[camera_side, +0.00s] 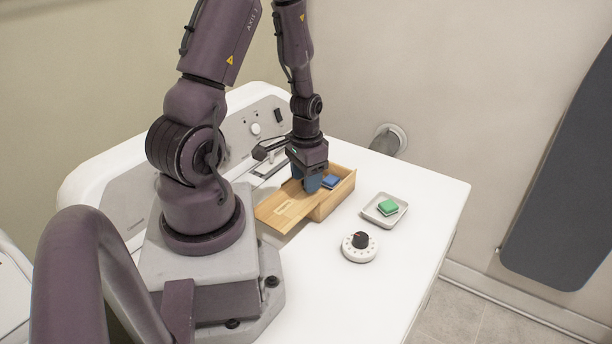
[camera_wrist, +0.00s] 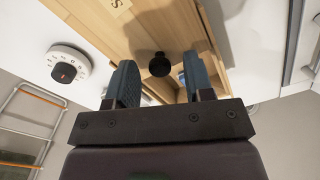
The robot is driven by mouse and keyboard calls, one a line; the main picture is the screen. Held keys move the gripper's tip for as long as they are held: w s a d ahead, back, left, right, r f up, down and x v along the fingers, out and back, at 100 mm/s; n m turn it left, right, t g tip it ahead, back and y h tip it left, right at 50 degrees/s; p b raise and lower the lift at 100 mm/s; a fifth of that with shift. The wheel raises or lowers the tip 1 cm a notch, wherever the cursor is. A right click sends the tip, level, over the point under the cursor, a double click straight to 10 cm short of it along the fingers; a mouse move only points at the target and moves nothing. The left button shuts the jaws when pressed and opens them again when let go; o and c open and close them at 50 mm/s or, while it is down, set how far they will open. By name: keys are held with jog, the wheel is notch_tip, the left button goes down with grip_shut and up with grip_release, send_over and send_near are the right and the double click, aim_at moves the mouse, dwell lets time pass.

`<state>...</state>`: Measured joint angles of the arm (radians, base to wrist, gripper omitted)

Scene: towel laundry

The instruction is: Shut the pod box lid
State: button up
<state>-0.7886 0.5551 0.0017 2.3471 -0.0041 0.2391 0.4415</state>
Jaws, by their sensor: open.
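The wooden pod box (camera_side: 340,196) sits on the white top. Its flat wooden lid (camera_side: 285,208) is slid off toward the left, leaving the right part of the box uncovered. A blue pod (camera_side: 331,181) shows in that uncovered part. My gripper (camera_side: 312,184) points down over the lid's inner end. In the wrist view the black round knob (camera_wrist: 160,65) on the lid (camera_wrist: 130,30) lies between my two open fingers, with a gap on each side. The side view hides the knob behind my fingers.
A pale dish (camera_side: 370,214) with a green pod (camera_side: 388,207) stands right of the box. A white dial timer (camera_side: 359,247) with a dark knob is in front of it. A control panel (camera_side: 255,128) rises behind. The top's right part is clear.

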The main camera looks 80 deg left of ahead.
grip_shut()
jog(key=w+a, duration=0.8)
jog(key=w, duration=0.1)
jog(key=shift+s, duration=0.1)
grip_release()
jog(key=shift+r, duration=0.1)
notch_tip(320, 180, up, 13)
dwell(0.4)
dwell(0.4)
